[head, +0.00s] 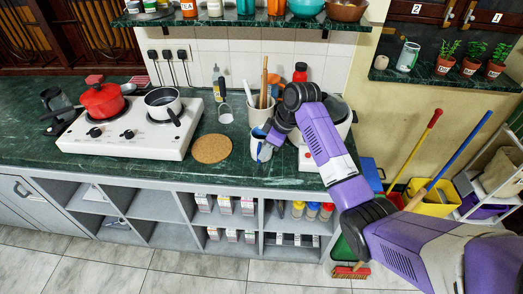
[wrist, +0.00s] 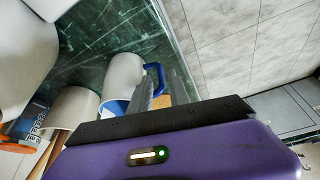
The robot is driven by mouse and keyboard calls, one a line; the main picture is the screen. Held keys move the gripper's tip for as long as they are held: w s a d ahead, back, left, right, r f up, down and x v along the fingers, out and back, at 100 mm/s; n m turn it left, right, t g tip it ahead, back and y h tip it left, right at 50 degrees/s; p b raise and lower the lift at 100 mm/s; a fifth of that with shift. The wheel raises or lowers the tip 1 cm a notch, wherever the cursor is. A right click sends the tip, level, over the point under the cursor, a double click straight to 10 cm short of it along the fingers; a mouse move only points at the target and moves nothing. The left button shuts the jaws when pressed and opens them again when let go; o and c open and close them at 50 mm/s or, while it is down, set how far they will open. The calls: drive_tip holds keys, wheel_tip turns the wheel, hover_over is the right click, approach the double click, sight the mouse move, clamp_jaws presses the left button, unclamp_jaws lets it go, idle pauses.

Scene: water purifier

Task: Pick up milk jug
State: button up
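The milk jug (head: 258,153) is white with blue trim and stands near the front edge of the dark green counter. In the wrist view the jug (wrist: 122,73) shows its pale wall, a blue inside and a blue handle at its right. My gripper (head: 266,146) is at the jug's handle side in the head view. In the wrist view grey finger parts (wrist: 165,92) lie close to the handle and partly overlap it. I cannot tell whether the fingers touch or close on the handle.
A utensil pot (head: 258,112) stands just behind the jug. It also shows in the wrist view (wrist: 72,108). A round cork mat (head: 211,148) lies to the left, beside a white hob (head: 133,132) with two pots. A kitchen scale (head: 308,160) stands to the right. The counter's front edge is close.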

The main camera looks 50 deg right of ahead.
drive_tip(key=shift+b+x, duration=2.9)
drive_tip(key=shift+x, duration=0.3)
drive_tip(key=shift+r, duration=0.1)
clamp_jaws()
